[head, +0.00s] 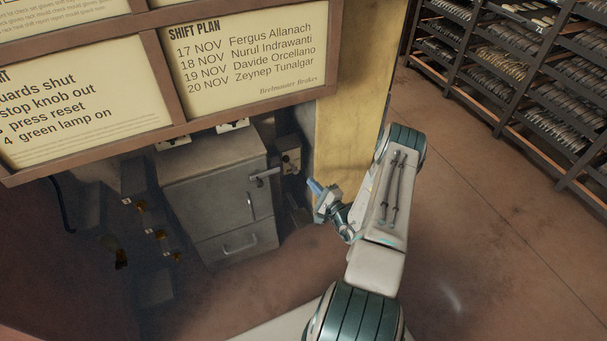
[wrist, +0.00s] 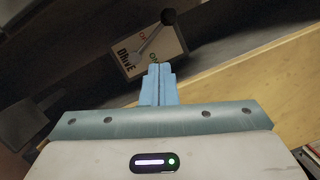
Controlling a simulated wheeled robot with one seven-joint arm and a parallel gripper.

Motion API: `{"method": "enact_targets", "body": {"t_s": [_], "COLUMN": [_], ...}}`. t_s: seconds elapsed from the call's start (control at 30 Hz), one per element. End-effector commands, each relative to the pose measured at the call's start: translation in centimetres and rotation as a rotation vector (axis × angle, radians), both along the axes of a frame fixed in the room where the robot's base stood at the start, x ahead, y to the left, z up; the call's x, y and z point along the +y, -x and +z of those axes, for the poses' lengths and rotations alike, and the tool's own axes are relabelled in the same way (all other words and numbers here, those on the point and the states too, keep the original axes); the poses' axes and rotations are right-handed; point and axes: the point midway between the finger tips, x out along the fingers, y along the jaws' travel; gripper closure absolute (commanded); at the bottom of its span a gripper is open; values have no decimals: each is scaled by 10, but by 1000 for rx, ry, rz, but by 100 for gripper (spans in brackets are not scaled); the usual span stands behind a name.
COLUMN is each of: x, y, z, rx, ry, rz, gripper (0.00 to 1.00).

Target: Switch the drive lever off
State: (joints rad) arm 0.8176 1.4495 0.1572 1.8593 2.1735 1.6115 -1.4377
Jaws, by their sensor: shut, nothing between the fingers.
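The drive lever (wrist: 155,36) shows in the wrist view, a grey rod with a black ball knob (wrist: 168,17). It is mounted on a pale plate (wrist: 128,60) marked DRIVE, with an orange label and a green label partly hidden by the rod. The rod slants up to the right in the picture. My gripper (wrist: 159,70) is shut and empty, its blue fingertips just below the plate in the picture; I cannot tell the gap in depth. In the head view my gripper (head: 314,186) is beside the yellow post, near a small box (head: 290,160) that looks like the lever's mount.
A grey cabinet (head: 212,195) with handles stands left of my gripper. A yellow post (head: 345,110) rises close behind my arm. Framed notice boards (head: 245,60) overhang the cabinet. Loaded racks (head: 520,70) stand at the far right, with open floor (head: 500,230) before them.

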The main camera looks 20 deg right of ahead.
Motion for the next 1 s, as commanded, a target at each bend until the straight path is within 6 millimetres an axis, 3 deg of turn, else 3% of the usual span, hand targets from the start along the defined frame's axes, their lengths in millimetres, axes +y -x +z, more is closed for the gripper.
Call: {"method": "enact_targets", "body": {"t_s": [0.1,0.3,0.9,1.0], "x": [-3,-5,-7,-3], "y": [22,42,45,41], "z": [-1,-4,-4,6], "rx": [1,0,-1,-5], "ry": [-1,-1,1,0], "rz": [0,2,1,27], "gripper": [100,100,100,100]}}
